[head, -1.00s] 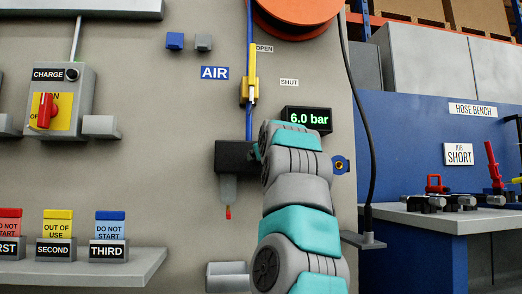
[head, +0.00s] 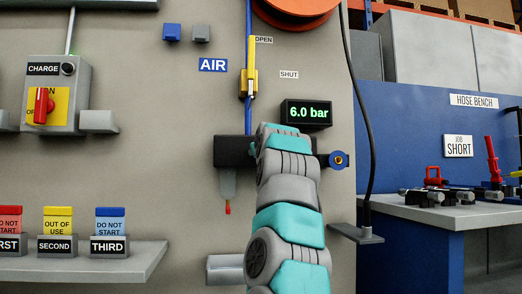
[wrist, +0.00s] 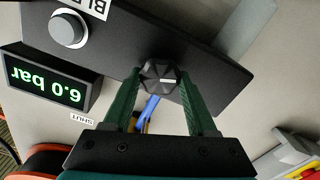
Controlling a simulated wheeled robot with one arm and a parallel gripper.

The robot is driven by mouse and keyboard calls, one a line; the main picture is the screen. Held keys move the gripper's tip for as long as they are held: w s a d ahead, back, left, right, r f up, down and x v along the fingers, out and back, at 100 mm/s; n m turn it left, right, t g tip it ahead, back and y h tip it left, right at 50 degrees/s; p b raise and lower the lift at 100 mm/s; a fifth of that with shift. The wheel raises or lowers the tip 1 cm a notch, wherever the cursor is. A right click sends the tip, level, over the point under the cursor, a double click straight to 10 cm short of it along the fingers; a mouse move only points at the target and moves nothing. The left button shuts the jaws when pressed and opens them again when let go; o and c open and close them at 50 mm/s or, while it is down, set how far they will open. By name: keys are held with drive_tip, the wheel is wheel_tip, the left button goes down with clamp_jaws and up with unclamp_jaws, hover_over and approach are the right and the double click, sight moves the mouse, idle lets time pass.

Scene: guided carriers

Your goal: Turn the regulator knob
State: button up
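The regulator knob (wrist: 159,79) is dark, faceted, with a pale mark, on a black block (wrist: 115,35) in the wrist view. My gripper (wrist: 160,70) has its two green fingers apart, one on each side of the knob. I cannot tell whether they touch it. The regulator's black block (head: 232,151) also shows in the head view, where my arm hides the knob and my fingers. The pressure display (head: 307,113) reads 6.0 bar in green; it appears upside down in the wrist view (wrist: 48,82).
A round grey button (wrist: 68,29) sits near a partly cut-off label on the block. A yellow valve lever (head: 252,70) stands on the blue air line above, by OPEN and SHUT labels. A charge switch (head: 42,105) and tag shelf (head: 90,262) are left; the hose bench (head: 470,217) is right.

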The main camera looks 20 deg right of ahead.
drive_tip(key=c, duration=0.8)
drive_tip(key=shift+m, duration=2)
drive_tip(key=o, duration=1.4)
drive_tip(key=shift+c, duration=0.2)
drive_tip(key=shift+s, duration=0.15)
drive_tip(key=b+v, duration=0.4)
drive_tip(key=v, duration=0.3)
drive_tip(key=shift+s, duration=0.3)
